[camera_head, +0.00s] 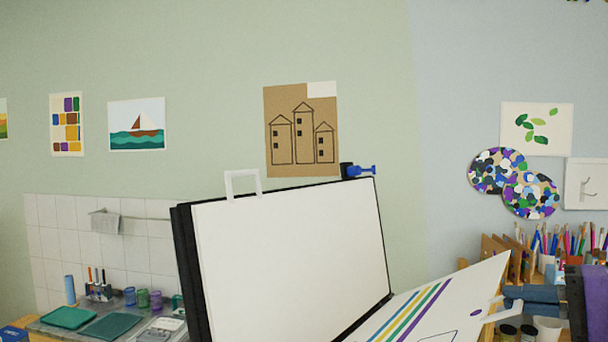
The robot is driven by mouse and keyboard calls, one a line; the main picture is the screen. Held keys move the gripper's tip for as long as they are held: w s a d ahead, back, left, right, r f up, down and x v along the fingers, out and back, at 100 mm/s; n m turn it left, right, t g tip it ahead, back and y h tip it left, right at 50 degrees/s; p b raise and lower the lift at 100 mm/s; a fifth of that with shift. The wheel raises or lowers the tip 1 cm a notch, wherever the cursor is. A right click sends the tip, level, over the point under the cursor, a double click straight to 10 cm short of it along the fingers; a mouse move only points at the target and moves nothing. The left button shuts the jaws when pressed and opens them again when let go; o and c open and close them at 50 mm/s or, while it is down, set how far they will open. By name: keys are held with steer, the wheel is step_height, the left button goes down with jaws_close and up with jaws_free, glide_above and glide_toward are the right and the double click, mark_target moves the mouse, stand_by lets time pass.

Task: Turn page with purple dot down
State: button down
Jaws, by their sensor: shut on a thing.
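The page with the purple dot (408,312) is a white sheet with blue, yellow, green and purple stripes. It slants out from the lower right of the pad (295,255), and its purple dot (475,313) is near its right edge. A white tab (502,311) sticks out beside the dot. My gripper (508,298), with blue-grey fingers and a dark body, is at the lower right and appears shut on the tab. The exact contact is hard to make out. The pad shows a blank white page with a white frame-like tab (243,183) on its top edge.
A blue clamp (358,170) sits on the pad's top right corner. Pencils and brushes (570,240) stand in holders behind my gripper. Dark jars (508,332) and a white cup (548,328) are below it. Trays (70,317) and paint jars (143,298) are at left.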

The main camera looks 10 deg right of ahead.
steer(key=shift+s+d+f+b, duration=0.25)
steer(key=shift+s+f+b, duration=0.15)
steer(key=shift+f, duration=0.3)
steer(key=shift+s+d+f+b, duration=0.25)
steer(key=shift+f+b, duration=0.15)
steer(key=shift+f, duration=0.35)
steer(key=shift+s+d+f+b, duration=0.2)
steer(key=shift+s+f+b, duration=0.2)
steer(key=shift+f, duration=0.3)
step_height(320, 180, down, 9)
steer(key=s+d+b, duration=0.2)
steer(key=s+b, duration=0.1)
steer(key=b, duration=0.2)
steer(key=shift+r+b, duration=0.2)
steer(key=shift+b, duration=0.1)
steer(key=shift+d, duration=0.1)
step_height(320, 180, down, 9)
steer(key=s+d+b, duration=0.1)
steer(key=b, duration=0.6)
steer(key=shift+s, duration=0.15)
steer(key=shift+d+f, duration=0.1)
steer(key=shift+f, duration=0.05)
step_height(320, 180, down, 9)
steer(key=b, duration=0.2)
steer(key=shift+f, duration=0.15)
